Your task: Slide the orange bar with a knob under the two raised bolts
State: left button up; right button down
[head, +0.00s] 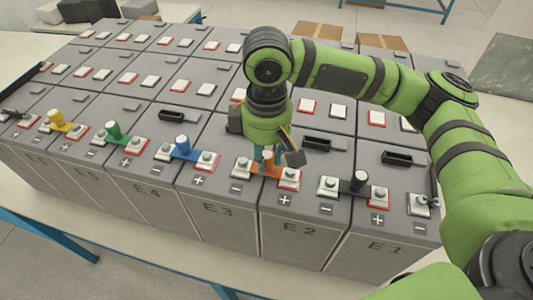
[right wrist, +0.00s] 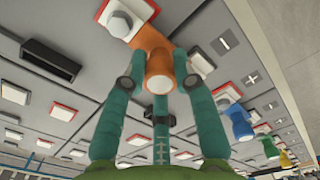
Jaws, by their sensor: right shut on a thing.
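The orange bar (head: 270,171) lies between the E3 and E2 batteries, with a raised bolt (head: 242,163) at its left and a raised bolt (head: 292,174) on a red-rimmed pad at its right. I cannot tell whether its ends are under the bolt heads. My right gripper (head: 267,156) comes down from above and is shut on the bar's knob. In the right wrist view the teal fingers flank the orange knob (right wrist: 160,72), and one end of the bar reaches the bolt pad (right wrist: 125,20). The other end is hidden behind a finger. My left gripper is out of view.
Blue (head: 183,147), green (head: 114,129) and yellow (head: 57,117) knobbed bars join other batteries at the left. Black handles (head: 317,144) stand on the battery tops.

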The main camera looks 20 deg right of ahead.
dwell(0.6)
jog(key=c, duration=0.9)
grip_release()
jog(key=shift+f, duration=0.1)
